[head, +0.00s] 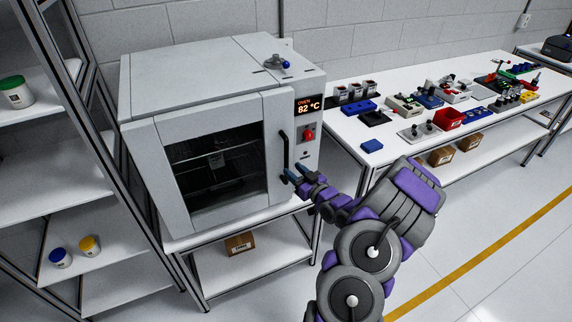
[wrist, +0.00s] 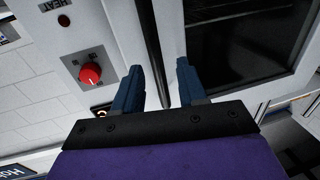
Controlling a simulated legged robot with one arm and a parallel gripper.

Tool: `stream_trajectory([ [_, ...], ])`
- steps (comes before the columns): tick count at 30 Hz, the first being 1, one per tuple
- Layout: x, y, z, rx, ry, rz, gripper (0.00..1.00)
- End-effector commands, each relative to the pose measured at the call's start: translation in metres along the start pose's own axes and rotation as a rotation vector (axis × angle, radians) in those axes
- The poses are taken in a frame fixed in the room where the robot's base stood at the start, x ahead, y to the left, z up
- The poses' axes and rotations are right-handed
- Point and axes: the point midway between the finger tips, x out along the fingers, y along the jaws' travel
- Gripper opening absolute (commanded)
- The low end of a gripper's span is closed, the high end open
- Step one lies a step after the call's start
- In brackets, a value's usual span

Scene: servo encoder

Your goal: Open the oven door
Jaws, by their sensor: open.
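The oven (head: 200,60) is a light grey box on a stand, and its door (head: 277,120), with a dark window, looks closed. The black vertical handle (head: 284,150) is on the door's right side. My gripper (head: 291,172) is at the handle's lower part. In the wrist view my gripper (wrist: 157,75) has its two blue fingers apart, with the black handle (wrist: 151,40) showing between them. I cannot tell whether either finger touches it. The oven door (wrist: 285,80) also shows there, right of the handle.
A red knob (head: 308,134) and a display reading 82 °C (head: 308,105) are right of the door. A shelf rack (head: 35,180) stands close on the left. A workbench (head: 345,140) with several parts is on the right. The floor (head: 480,200) in front of the bench is clear.

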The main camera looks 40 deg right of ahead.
Motion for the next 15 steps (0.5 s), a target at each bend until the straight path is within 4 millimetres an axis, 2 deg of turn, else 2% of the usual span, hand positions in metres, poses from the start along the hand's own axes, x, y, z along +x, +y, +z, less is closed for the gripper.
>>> stream_trajectory([
  [6,0.032,0.003,0.003,0.001,-0.001,-0.003,0.41],
  [15,0.056,0.003,0.002,0.000,-0.002,0.000,0.41],
])
